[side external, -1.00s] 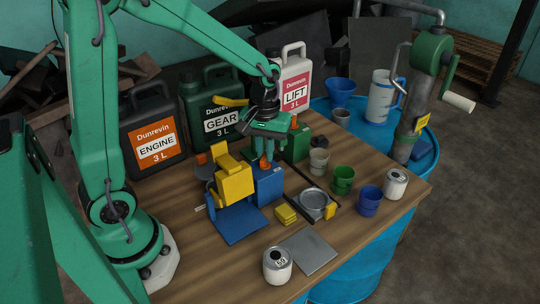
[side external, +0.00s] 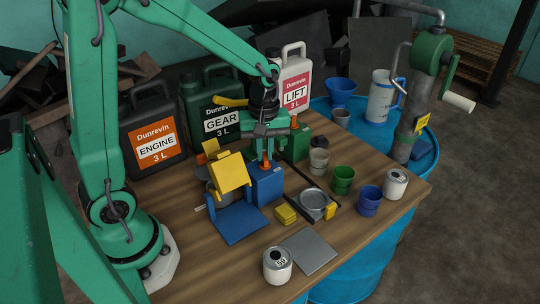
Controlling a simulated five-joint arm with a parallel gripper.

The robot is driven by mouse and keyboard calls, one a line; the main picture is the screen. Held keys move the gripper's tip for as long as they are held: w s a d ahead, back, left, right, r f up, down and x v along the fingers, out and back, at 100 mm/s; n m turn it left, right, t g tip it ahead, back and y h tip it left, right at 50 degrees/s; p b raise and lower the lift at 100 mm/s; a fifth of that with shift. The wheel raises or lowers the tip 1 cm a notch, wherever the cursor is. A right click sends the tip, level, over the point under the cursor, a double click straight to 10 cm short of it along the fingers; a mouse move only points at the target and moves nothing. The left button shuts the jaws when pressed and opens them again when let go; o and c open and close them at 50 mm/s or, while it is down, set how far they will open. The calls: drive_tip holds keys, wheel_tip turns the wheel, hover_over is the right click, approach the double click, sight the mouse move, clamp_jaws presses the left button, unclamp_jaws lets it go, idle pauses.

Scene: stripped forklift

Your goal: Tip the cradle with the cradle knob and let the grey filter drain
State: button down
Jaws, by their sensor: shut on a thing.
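The yellow cradle (side external: 231,174) sits tilted above a blue base plate (side external: 238,224), beside a blue block (side external: 267,186). My gripper (side external: 265,163) points down over the blue block, to the right of the cradle. Its fingers are shut on the small orange cradle knob (side external: 264,165), which shows between them. No draining liquid can be made out.
White-and-grey cans stand at the front (side external: 277,266) and right (side external: 396,184). A green cup (side external: 342,180), a blue cup (side external: 369,201) and a round grey dish (side external: 313,200) are right of the cradle. Large jugs, such as the green GEAR jug (side external: 203,88), line the back.

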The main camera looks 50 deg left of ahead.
sight(265, 154)
drive_tip(key=c, duration=1.5)
unclamp_jaws()
drive_tip(key=shift+r, duration=0.15)
drive_tip(key=shift+r, duration=3.8)
